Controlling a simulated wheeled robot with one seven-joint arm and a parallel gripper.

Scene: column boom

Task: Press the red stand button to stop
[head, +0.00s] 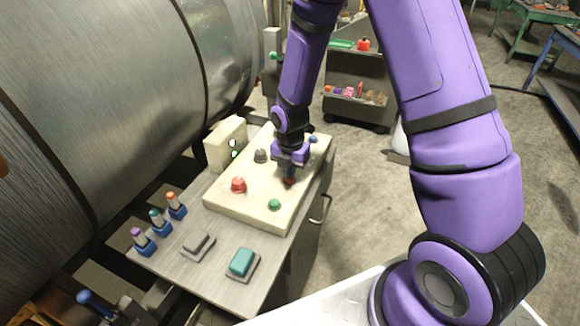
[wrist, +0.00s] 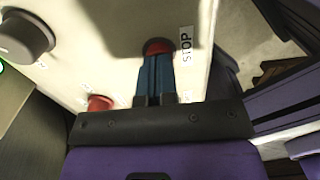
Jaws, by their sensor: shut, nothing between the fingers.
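The red stop button (wrist: 158,46) sits on the cream control panel beside a label reading "STOP" (wrist: 186,44). In the wrist view the shut blue fingers of my gripper (wrist: 157,58) reach its near edge and hide part of it. I cannot tell whether the tips touch it or how far it is pushed in. In the head view my gripper (head: 289,177) points down over the right part of the panel (head: 225,206) and mostly hides that button. A second, larger red button (head: 238,185) stands to the left; it also shows in the wrist view (wrist: 99,103).
A grey knob (head: 260,156), a green button (head: 274,204) and a blue knob (head: 313,139) share the panel. A cream box (head: 225,145) stands behind it. A teal pedal-like switch (head: 242,262) and a grey rocker (head: 198,246) lie in front. A large metal drum (head: 110,90) fills the left.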

